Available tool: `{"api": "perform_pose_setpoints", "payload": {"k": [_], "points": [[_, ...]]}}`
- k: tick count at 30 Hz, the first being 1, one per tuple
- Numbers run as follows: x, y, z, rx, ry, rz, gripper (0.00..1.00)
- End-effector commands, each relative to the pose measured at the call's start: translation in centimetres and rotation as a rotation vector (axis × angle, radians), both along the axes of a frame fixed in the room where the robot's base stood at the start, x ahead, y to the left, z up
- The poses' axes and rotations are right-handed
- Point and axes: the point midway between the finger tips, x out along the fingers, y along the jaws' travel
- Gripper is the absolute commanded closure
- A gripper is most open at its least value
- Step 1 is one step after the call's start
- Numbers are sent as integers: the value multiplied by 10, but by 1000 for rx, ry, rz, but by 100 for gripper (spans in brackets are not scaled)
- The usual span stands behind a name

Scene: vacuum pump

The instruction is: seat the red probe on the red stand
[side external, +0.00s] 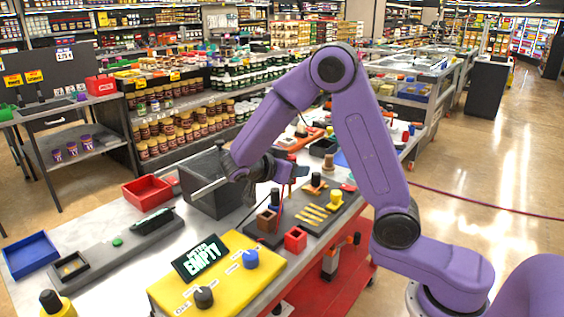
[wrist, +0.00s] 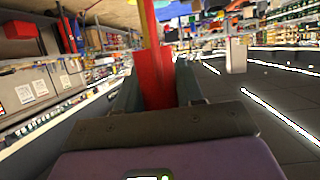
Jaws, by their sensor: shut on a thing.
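My gripper (side external: 297,170) is above the far part of the bench, roughly level, its jaws pointing right in the side view. In the wrist view my gripper (wrist: 158,92) is shut on a red upright piece, which I take as the red probe (wrist: 156,72). Its lower end is hidden behind the gripper body.
A dark board (side external: 323,222) with yellow strips and small knobs lies behind the red block. A grey bin (side external: 212,205), red tray (side external: 130,196) and blue tray (side external: 12,264) stand to the left.

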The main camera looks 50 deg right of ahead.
Motion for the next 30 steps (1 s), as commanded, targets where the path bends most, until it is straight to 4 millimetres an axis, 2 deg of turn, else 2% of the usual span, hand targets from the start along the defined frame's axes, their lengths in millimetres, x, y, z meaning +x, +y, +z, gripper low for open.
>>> {"api": "perform_pose_setpoints", "payload": {"k": [6, 12, 20, 30], "points": [[-33, 20, -2, 0, -1, -249, 93], [-49, 32, -2, -1, -1, -363, 93], [-52, 34, -11, -1, 0, -383, 93], [-51, 34, -39, -2, 2, -380, 93]]}}
